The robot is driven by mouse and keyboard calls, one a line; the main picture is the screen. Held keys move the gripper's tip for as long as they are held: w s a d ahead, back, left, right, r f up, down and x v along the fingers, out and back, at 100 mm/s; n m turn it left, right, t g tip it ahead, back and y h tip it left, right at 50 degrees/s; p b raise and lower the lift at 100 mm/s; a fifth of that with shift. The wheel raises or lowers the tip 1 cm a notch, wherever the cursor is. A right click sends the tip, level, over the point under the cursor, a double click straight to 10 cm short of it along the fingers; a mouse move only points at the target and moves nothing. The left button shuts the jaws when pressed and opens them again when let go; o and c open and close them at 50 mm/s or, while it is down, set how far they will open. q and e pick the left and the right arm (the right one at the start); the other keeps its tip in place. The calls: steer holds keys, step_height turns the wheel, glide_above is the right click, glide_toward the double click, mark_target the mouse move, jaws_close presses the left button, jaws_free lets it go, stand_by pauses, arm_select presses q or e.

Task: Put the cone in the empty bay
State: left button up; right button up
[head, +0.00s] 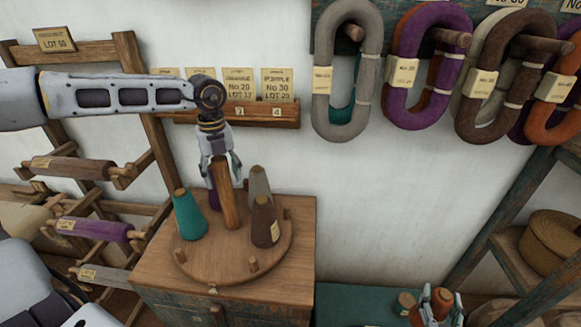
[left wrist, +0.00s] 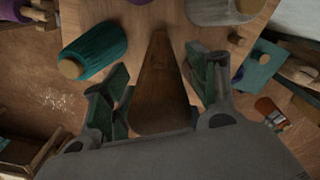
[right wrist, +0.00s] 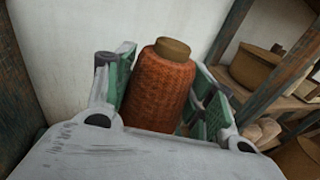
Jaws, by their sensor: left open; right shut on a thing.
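A round wooden stand (head: 215,272) on a cabinet carries a teal cone (head: 189,215), a grey cone (head: 258,182), a brown cone (head: 265,222) and a partly hidden purple cone (head: 213,198). Its front rim has bare pegs (head: 253,265) with no cone. My left gripper (head: 219,158) is open, pointing down at the top of the stand's central wooden post (head: 228,195). In the left wrist view the post (left wrist: 160,85) lies between the open fingers (left wrist: 165,95). My right gripper (head: 437,312) is shut on a rust-orange cone (right wrist: 160,88), low at the right, away from the stand.
Yarn hanks (head: 345,70) hang on wall pegs at the upper right. A card rail (head: 240,112) is on the wall behind the stand. A rack of wound rollers (head: 95,230) stands at left. A shelf with a round box (head: 553,238) stands at right. Plain wall lies between.

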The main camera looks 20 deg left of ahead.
arm_select(q)
jaws_close()
stand_by(0.4)
steer(key=shift+n+b, duration=0.6)
steer(key=shift+b, duration=0.5)
